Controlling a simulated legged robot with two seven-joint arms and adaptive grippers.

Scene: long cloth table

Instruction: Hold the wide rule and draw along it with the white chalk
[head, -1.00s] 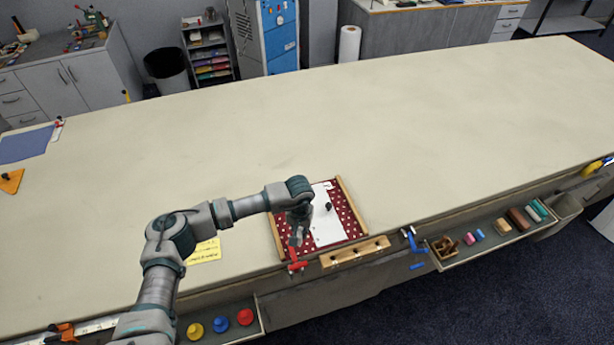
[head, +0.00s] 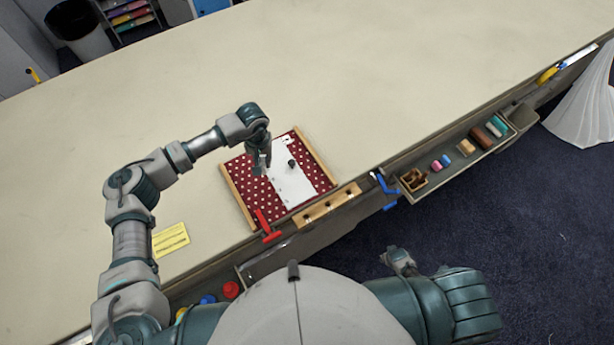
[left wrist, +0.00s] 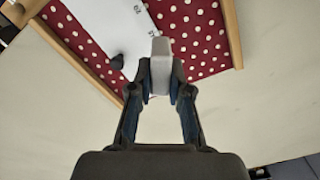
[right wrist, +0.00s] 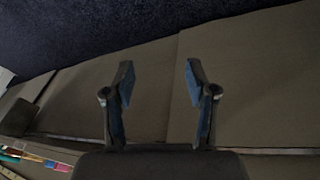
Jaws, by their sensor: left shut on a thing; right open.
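The wide rule (head: 290,185) is a white strip with a dark knob, lying on a red dotted cloth (head: 247,190) in a wooden frame. It also shows in the left wrist view (left wrist: 98,32). My left gripper (head: 262,166) is over the cloth by the rule's far left edge. It is shut on a pale block that looks like the white chalk (left wrist: 161,62); whether it touches the cloth cannot be told. No chalk line is clear. My right gripper (right wrist: 158,85) is open and empty, facing the brown panels off the table's front.
A red clamp (head: 268,228) and a wooden block with holes (head: 328,205) sit at the frame's front edge. A yellow note (head: 170,240) lies left. The table behind is clear.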

